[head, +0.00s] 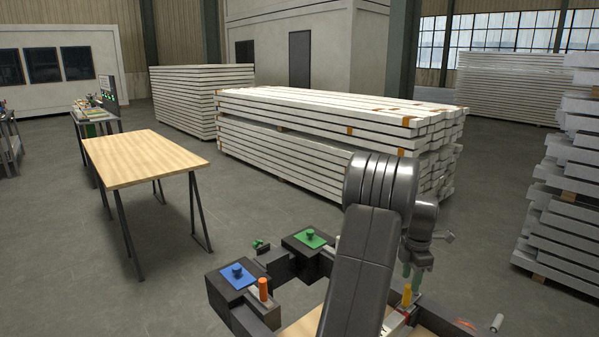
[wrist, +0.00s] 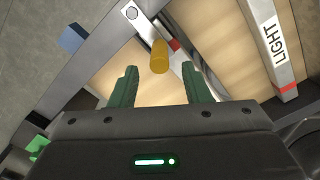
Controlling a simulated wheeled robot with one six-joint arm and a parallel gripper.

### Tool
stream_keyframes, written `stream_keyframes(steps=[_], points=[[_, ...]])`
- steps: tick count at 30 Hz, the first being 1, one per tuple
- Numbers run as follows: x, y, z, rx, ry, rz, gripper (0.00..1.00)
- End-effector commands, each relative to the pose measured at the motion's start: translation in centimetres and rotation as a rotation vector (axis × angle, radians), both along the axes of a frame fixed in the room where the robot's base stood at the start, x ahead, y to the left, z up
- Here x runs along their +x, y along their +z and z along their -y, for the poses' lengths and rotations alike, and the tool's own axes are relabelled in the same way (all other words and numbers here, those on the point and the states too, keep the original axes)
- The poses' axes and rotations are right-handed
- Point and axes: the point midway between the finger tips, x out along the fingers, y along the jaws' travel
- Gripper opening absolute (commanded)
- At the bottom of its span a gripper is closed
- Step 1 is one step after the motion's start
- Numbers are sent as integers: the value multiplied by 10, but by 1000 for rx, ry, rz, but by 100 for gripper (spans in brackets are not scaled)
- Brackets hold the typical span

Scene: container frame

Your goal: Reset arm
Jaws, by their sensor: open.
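My gripper (wrist: 159,88) shows in the wrist view with its two green fingers apart and nothing between their tips. A yellow-orange peg (wrist: 159,57) stands just beyond the fingers, apart from them. In the head view my arm reaches over the right part of the container frame (head: 272,262), and the gripper hangs at its end near the yellow peg (head: 407,295). Much of the frame is hidden behind my arm.
The frame carries a blue plate with a knob (head: 238,276), a green plate with a knob (head: 310,238) and an orange peg (head: 263,289). A beam marked LIGHT (wrist: 275,45) lies right in the wrist view. A wooden table (head: 145,158) stands left. Stacked white beams (head: 300,135) stand behind.

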Motion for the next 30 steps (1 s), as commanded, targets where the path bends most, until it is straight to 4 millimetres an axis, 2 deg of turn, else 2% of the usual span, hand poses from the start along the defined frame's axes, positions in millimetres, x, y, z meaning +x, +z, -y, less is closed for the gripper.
stream_keyframes(steps=[9,30], points=[[-1,-65,-1,2,0,-3,43],[31,-60,-14,0,-536,1,43]])
